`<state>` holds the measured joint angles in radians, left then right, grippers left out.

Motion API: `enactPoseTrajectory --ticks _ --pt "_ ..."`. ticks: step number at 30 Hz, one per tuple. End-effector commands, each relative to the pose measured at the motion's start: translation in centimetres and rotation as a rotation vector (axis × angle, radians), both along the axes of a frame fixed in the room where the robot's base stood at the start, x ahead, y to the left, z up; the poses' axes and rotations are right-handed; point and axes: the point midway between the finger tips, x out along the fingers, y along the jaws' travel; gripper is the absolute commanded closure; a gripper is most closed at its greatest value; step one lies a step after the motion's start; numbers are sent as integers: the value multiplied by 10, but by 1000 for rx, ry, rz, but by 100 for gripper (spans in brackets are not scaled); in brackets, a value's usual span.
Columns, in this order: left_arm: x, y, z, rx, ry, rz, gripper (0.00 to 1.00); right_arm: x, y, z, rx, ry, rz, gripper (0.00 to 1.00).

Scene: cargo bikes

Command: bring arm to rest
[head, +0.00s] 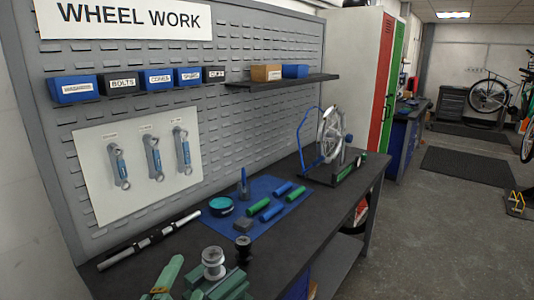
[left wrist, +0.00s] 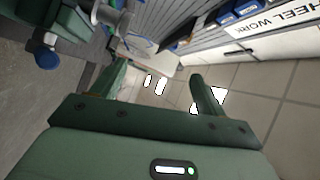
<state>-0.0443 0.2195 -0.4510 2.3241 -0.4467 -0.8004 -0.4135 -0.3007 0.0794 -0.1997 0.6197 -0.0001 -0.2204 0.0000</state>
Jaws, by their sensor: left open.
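My left gripper (head: 183,270) shows in the head view at the bottom edge, low on the left, its green fingers pointing up near the front of the workbench (head: 345,180). In the left wrist view its two fingers (left wrist: 160,76) stand apart with nothing between them, so it is open and empty. A silver hub (head: 213,263) stands just right of the gripper on a green fixture (head: 232,291). The silver part and green fixture (left wrist: 72,20) also show at the upper left of the wrist view. My right gripper is not in view.
A blue mat (head: 292,205) holds green and blue cylinders and a teal tin (head: 221,206). A metal bar (head: 150,240) lies left of it. A truing stand with a wheel (head: 330,140) stands at the bench's far end. The pegboard (head: 240,110) rises behind. Open floor (head: 440,230) lies right.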

Motion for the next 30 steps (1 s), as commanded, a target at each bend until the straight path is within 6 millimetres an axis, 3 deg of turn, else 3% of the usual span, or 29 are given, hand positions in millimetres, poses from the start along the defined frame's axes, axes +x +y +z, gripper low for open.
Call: enactPoseTrajectory --ticks 1,3,6,12,16,17,24,26,30 --pt "-14 25 -34 -60 136 85 27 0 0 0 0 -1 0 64" --pt "-36 54 -73 -128 299 195 27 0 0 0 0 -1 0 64" --pt "-70 86 -115 -195 480 330 27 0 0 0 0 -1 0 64" --pt "-142 130 -168 -262 745 546 27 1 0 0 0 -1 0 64" --pt "-189 152 -189 -282 885 670 27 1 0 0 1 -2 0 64" --pt "-193 152 -198 -287 909 682 27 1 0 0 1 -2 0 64" --pt "-191 128 -309 -351 1037 625 27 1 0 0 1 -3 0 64" --pt "-198 122 -340 -374 1077 616 27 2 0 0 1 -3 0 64" --pt "-227 109 -421 -446 1180 607 27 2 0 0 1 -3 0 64"
